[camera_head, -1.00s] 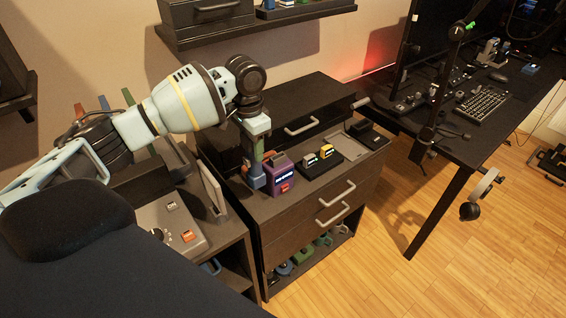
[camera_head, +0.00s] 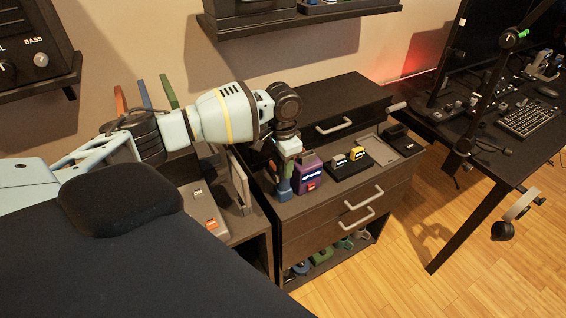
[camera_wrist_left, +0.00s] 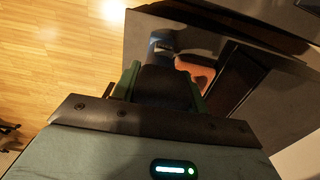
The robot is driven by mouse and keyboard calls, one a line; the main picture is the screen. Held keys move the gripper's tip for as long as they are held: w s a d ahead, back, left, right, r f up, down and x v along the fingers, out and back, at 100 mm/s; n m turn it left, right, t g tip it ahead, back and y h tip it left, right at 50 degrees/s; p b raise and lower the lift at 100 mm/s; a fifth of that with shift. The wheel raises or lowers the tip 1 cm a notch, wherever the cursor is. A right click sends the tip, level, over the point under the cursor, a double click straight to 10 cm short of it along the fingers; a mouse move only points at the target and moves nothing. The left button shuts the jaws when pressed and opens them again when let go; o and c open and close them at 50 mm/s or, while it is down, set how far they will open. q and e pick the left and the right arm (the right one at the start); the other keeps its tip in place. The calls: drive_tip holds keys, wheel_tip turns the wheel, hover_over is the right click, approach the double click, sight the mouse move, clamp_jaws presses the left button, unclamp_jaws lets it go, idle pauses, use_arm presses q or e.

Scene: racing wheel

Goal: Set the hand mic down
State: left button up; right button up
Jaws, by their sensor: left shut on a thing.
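My left gripper (camera_head: 282,170) hangs fingers-down over the top of the dark drawer cabinet (camera_head: 315,205), just left of a purple box (camera_head: 312,178). In the left wrist view its green fingers are shut on a dark piece with a blue-grey end (camera_wrist_left: 161,46), which I take to be the hand mic. In the head view a blue part (camera_head: 284,190) shows below the fingers, close to the cabinet top. I cannot tell whether it touches the surface. The gripper hides much of the held thing. My right gripper is not in view.
Right of the purple box, a black tray (camera_head: 340,173) holds a grey and a yellow small device. A grey unit with an upright panel (camera_head: 240,180) is at left.

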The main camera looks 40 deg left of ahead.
use_arm(q)
drive_tip(key=shift+f, duration=0.1)
drive_tip(key=o, duration=1.1)
wheel_tip(320, 180, up, 12)
drive_tip(key=shift+r+p, duration=0.15)
drive_tip(key=shift+p, duration=0.35)
drive_tip(key=shift+o, duration=0.5)
